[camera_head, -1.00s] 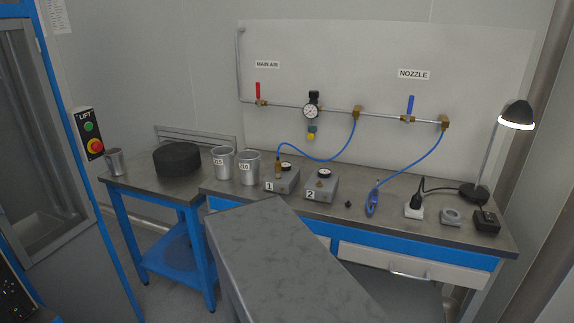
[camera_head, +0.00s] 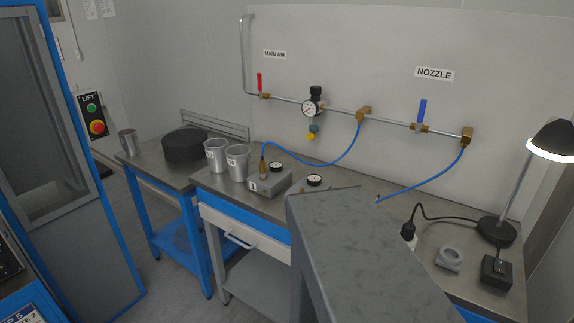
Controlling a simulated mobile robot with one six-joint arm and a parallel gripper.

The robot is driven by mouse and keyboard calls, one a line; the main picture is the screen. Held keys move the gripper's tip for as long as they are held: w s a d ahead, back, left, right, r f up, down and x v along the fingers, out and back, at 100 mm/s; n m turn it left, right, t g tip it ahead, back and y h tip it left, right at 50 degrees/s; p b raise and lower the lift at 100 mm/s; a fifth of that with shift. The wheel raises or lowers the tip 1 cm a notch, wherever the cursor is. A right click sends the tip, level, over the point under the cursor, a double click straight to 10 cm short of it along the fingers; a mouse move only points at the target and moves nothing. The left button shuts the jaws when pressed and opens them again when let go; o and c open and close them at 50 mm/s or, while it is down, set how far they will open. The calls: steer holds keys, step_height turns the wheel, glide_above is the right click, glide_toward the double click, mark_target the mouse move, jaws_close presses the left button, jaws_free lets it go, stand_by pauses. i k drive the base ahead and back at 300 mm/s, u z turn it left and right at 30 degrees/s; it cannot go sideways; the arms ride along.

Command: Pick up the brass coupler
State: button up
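A small upright brass coupler (camera_head: 263,166) is on the end of the blue hose (camera_head: 318,164). It stands at the left side of the grey box labelled 1 (camera_head: 269,183), which has a round gauge on top. I cannot tell whether the coupler is joined to the box or only stands in front of or behind it. The hose runs up to a brass fitting (camera_head: 363,115) on the wall pipe. My gripper is not in view.
A large grey surface fills the lower middle and hides most of box 2 (camera_head: 308,187). A lamp (camera_head: 496,230), a grey ring-shaped part (camera_head: 449,259) and a black box (camera_head: 496,272) stand at right.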

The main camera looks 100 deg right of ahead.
mark_target(263, 166)
steer(key=u, duration=0.15)
steer(key=k, duration=0.6)
steer(key=z, duration=1.1)
steer(key=i, duration=0.5)
steer(key=z, duration=0.1)
